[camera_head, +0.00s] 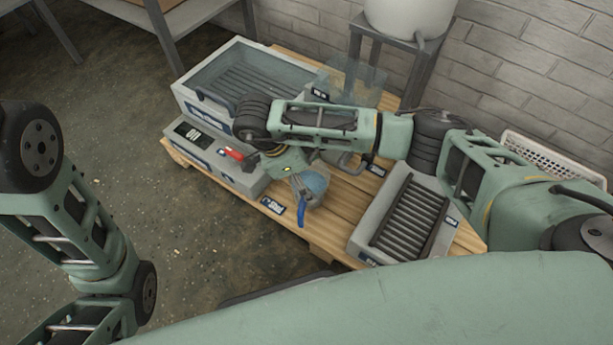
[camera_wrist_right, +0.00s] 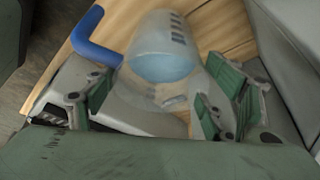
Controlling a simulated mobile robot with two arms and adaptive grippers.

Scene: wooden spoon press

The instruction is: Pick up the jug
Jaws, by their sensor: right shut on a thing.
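The jug (camera_head: 315,183) is a clear, bluish vessel with a blue handle, over the front part of the wooden pallet top (camera_head: 335,210). In the right wrist view the jug (camera_wrist_right: 165,45) sits between the fingers, its blue handle sticking out to the left. My right gripper (camera_head: 299,184) reaches the jug from the upper left and is shut on it; in the wrist view the fingers (camera_wrist_right: 150,100) stand on both sides of its lower part. I cannot tell whether the jug touches the wood. My left arm shows at the left edge; its gripper is out of view.
A grey machine with a glass lid (camera_head: 187,93) stands at the back left, with a red-handled control box (camera_head: 240,180) before it. A grey roller tray (camera_head: 372,235) lies at the right. A white vessel (camera_head: 410,15) stands on a metal stand behind. A white basket (camera_head: 550,155) is by the brick wall.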

